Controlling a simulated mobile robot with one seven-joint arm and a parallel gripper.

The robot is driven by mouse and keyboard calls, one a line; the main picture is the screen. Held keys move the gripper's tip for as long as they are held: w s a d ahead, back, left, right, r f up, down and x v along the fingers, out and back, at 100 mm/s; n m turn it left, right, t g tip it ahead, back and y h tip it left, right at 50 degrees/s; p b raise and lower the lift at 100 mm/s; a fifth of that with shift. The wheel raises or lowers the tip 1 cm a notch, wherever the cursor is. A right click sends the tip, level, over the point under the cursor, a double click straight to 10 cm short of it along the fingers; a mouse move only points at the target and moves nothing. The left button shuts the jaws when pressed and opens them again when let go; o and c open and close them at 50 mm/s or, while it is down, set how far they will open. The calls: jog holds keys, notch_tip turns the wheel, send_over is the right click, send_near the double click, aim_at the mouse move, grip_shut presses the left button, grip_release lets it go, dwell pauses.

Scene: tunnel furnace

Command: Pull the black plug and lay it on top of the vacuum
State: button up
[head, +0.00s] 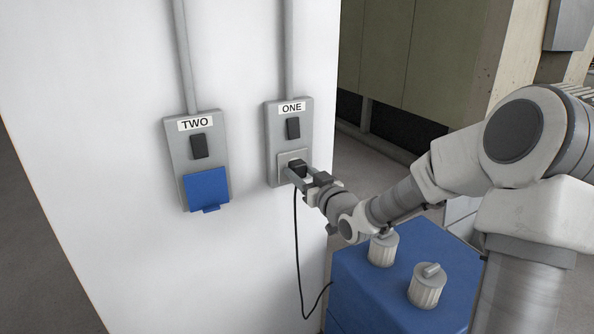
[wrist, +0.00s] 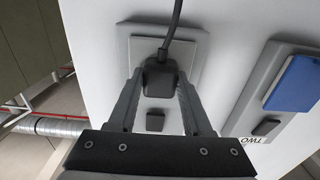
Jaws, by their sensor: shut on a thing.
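The black plug (head: 296,170) is at the socket in the lower part of the panel marked ONE (head: 272,150). My gripper (head: 304,174) is shut on it. In the wrist view the plug (wrist: 160,78) sits between my two fingers (wrist: 160,92), against the light square socket plate (wrist: 142,52). Its black cord hangs down the white wall in the head view and runs to the vacuum. The vacuum (head: 352,285) is a blue box below my arm, at the bottom of the head view. Whether the plug's pins are still inside the socket is hidden.
A panel marked TWO (head: 222,150), with a blue socket cover (head: 206,187), is on the wall to the left. Two ribbed light knobs (head: 382,249) (head: 427,289) stand on the vacuum's top, with bare blue surface around them. Each panel has a dark switch.

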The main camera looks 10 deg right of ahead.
grip_shut()
jog(key=shift+s, duration=0.1)
jog(key=shift+p+v, duration=0.4)
jog(key=shift+v, duration=2.5)
jog(key=shift+r, duration=0.1)
